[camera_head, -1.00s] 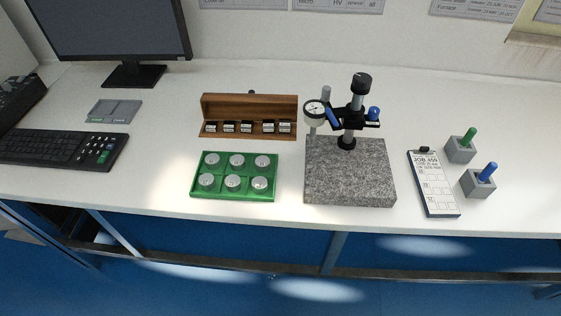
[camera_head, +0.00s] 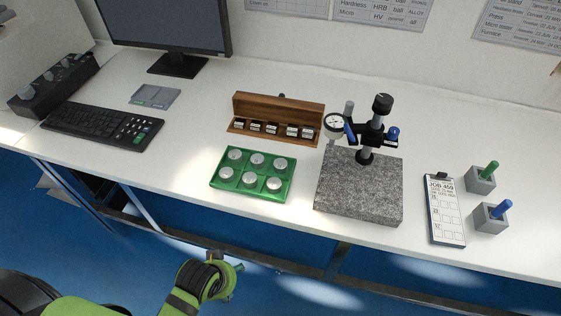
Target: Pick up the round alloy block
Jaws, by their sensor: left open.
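Several round silver alloy blocks (camera_head: 256,160) sit in the compartments of a green tray (camera_head: 222,193) near the front edge of the white table. They lie in two rows, flat and upright. I cannot tell which one the task means. My left gripper (camera_head: 232,264) is low in front of the table, below the tray and apart from it. It is open, with nothing seen in it; its fingers are small and partly hidden by the wrist. My right gripper is not in the picture.
A grey granite plate (camera_head: 345,188) with a dial gauge stand (camera_head: 378,135) stands right of the tray. Behind the tray is an open wooden box (camera_head: 275,106) of small blocks. A keyboard (camera_head: 97,124) lies left, a clipboard (camera_head: 445,212) right. The white table (camera_head: 185,140) is bare left of the tray.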

